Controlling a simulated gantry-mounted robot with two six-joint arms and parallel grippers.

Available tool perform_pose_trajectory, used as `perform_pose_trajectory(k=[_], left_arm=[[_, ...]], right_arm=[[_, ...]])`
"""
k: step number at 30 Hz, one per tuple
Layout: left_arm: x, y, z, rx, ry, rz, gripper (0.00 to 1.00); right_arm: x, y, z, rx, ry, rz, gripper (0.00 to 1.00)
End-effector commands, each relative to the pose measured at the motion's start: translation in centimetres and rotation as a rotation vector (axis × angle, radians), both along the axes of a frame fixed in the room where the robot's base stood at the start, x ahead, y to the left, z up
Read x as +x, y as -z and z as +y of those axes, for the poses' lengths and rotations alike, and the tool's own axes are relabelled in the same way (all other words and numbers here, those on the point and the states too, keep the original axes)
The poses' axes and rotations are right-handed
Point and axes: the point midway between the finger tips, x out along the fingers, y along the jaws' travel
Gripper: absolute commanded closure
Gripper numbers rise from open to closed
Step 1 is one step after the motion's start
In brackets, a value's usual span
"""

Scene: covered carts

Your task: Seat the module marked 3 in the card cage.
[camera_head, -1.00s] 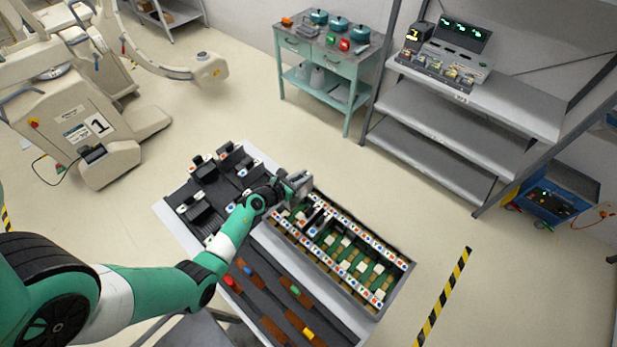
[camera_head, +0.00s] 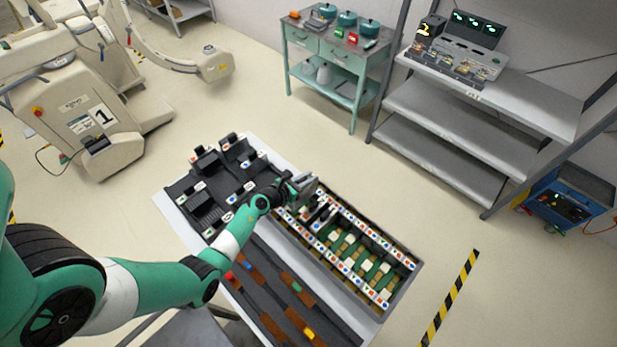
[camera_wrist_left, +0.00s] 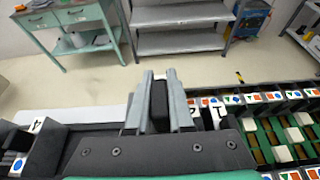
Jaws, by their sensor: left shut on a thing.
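My left gripper (camera_head: 303,186) is over the far left end of the card cage (camera_head: 405,297). In the left wrist view its two grey fingers (camera_wrist_left: 160,98) are shut on a dark module (camera_wrist_left: 159,104), upright between them. Its mark does not show, so I cannot tell if it is the 3. I cannot tell how deep it sits in the cage. The cage has rows of coloured symbol tags and green and tan slots, some with pale blocks. My right gripper is not in view.
A dark tray (camera_head: 225,185) left of the cage holds several black modules; a module tag (camera_wrist_left: 37,125) in the wrist view reads 4. A panel with brown strips (camera_head: 290,300) lies in front. A teal cart (camera_head: 335,60) and a grey shelf (camera_head: 490,95) stand behind, with floor between.

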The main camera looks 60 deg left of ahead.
Motion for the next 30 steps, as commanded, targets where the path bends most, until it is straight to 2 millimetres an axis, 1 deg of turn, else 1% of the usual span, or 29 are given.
perform_pose_trajectory(k=[1,30], left_arm=[[0.0,0.7,0.1,0.002,-0.001,-0.001,1.00],[0.0,8.3,0.1,0.001,-0.001,-0.002,1.00]], right_arm=[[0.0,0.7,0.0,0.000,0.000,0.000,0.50],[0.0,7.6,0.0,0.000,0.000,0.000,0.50]])
